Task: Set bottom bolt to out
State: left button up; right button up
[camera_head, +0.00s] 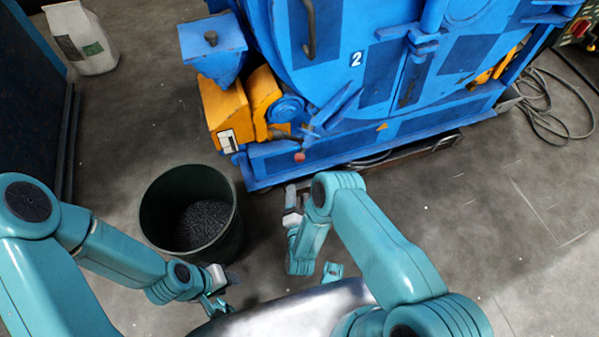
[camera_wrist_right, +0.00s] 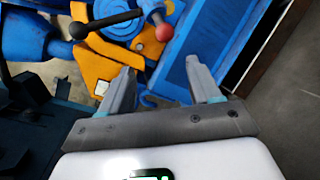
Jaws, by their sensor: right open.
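The blue drum blaster (camera_head: 350,75) stands at the top of the head view. Low on its left front corner is a lever with a red knob (camera_head: 299,157). The red knob (camera_wrist_right: 164,33) also shows in the right wrist view, beside a black-knobbed lever (camera_wrist_right: 108,23). I cannot tell for sure which of these parts is the bottom bolt. My right gripper (camera_head: 297,188) is open just below the red knob in the head view. In the right wrist view its fingers (camera_wrist_right: 160,82) are apart and empty, pointing toward the levers. My left gripper (camera_head: 214,302) hangs low, away from the machine.
A dark green bin (camera_head: 233,235) with dark grains stands left of my right gripper. Orange brackets (camera_head: 227,110) jut from the machine's left corner. A white sack (camera_head: 82,38) stands at the upper left. Cables (camera_head: 545,105) lie on the right. The lower right floor is clear.

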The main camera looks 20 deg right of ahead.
aim_at(300, 162)
jog(key=shift+n+t+h, duration=0.3)
jog(key=shift+n+h, duration=0.1)
jog(key=shift+n, duration=0.3)
jog(key=b+x, duration=0.2)
jog(key=x, duration=0.3)
jog(key=f+b+x, duration=0.1)
jog(key=b+x, duration=0.1)
jog(key=x, duration=0.3)
jog(key=b+x, duration=0.2)
jog(key=x, duration=0.4)
jog(key=shift+s+d+f, duration=0.1)
jog(key=shift+d+f, duration=0.1)
jog(key=shift+f, duration=0.2)
pick_arm(q)
notch_tip(300, 162, down, 7)
jog(key=shift+w+a, duration=0.25)
jog(key=shift+w, duration=0.2)
